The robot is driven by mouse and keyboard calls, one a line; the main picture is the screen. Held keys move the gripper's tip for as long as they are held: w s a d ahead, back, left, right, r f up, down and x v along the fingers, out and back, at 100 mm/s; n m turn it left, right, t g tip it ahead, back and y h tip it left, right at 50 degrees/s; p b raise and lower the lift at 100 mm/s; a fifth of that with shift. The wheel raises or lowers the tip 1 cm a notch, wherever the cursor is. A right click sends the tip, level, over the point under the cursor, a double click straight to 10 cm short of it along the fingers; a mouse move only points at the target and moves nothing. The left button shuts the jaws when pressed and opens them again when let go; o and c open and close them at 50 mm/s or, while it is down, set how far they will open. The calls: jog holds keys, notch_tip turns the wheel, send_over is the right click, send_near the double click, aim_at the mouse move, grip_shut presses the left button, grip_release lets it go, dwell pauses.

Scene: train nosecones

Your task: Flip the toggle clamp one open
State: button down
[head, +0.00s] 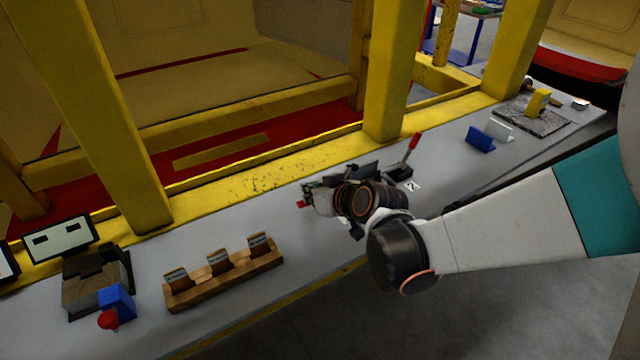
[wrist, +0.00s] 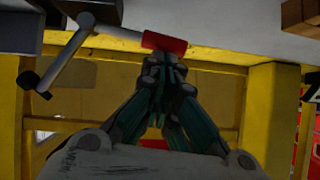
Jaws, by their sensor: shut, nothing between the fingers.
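One toggle clamp has a red handle tip (head: 302,204) lying low at the left of my gripper (head: 320,199) in the head view. My gripper and wrist hide most of this clamp. In the wrist view, its red grip (wrist: 164,42) sits at the end of a metal lever (wrist: 118,32). My gripper (wrist: 165,62) is shut, with its fingertips together at the red grip, touching it or very close. Nothing is held between the fingers. A second toggle clamp (head: 413,142), by a label marked 2, has its red handle tilted up.
A wooden rack (head: 222,277) with several cards stands on the grey bench to the left. A blue block (head: 480,139) and a white block (head: 498,129) stand to the right. Yellow posts (head: 386,75) rise behind the bench.

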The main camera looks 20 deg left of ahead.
jog(key=shift+s+a+f+b, duration=0.15)
jog(key=shift+f+b, duration=0.05)
jog(key=shift+f, duration=0.15)
jog(key=shift+s+a+f+b, duration=0.1)
jog(key=shift+s+f+b, duration=0.1)
jog(key=shift+f, duration=0.1)
jog(key=shift+r, duration=0.15)
